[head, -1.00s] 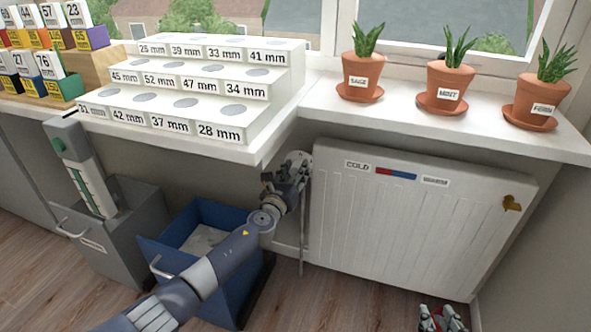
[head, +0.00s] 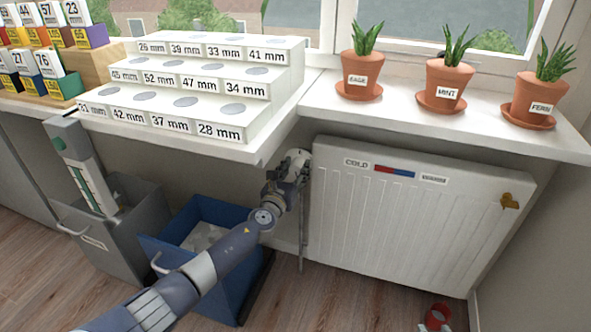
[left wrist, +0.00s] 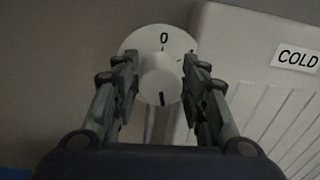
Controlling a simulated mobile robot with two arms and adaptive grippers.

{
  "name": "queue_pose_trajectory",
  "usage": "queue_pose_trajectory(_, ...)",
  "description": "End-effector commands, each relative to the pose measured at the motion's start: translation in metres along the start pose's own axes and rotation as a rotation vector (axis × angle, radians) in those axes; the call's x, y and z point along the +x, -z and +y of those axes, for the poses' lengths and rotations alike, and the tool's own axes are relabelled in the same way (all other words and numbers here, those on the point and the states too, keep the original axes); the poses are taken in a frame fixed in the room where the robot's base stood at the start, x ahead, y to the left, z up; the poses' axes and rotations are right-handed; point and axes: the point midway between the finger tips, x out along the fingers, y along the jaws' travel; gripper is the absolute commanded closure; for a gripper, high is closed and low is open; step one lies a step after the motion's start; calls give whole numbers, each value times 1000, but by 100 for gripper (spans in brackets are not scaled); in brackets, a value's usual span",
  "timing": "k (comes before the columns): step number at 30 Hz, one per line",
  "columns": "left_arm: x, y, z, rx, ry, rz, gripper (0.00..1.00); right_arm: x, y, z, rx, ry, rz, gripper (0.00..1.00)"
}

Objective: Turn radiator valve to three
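The radiator valve (left wrist: 158,84) is a white round knob on a pale dial plate. In the left wrist view a "0" stands at the top of the plate, and a dark mark sits low on the knob. Other dial numbers are hidden or too small to read. My left gripper (left wrist: 161,73) has one finger on each side of the knob, with slim gaps; firm contact does not show. In the head view my left gripper (head: 293,172) is at the radiator's left edge by the valve. The radiator (head: 410,220) is white, with a "COLD" label and a red-blue strip.
The windowsill (head: 330,108) with potted plants overhangs the radiator. A white stepped block (head: 262,118) stands above my left arm. A blue bin (head: 232,283) and a grey bin (head: 115,255) stand below. A red round object (head: 437,317) lies on the floor.

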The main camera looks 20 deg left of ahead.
Motion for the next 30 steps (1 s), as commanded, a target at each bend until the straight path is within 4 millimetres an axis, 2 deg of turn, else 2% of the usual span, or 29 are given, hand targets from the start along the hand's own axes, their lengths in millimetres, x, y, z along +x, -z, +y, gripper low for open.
queue_pose_trajectory(11,0,-1,0,-1,0,-1,44,0,1,-1,0,2,4,72)
queue_pose_trajectory(16,-8,-1,1,0,0,-3,44,0,1,-1,0,2,3,72)
queue_pose_trajectory(20,-23,0,0,0,0,-1,44,0,1,-1,0,1,3,72)
queue_pose_trajectory(30,-78,1,0,0,1,1,44,0,1,0,0,1,2,72)
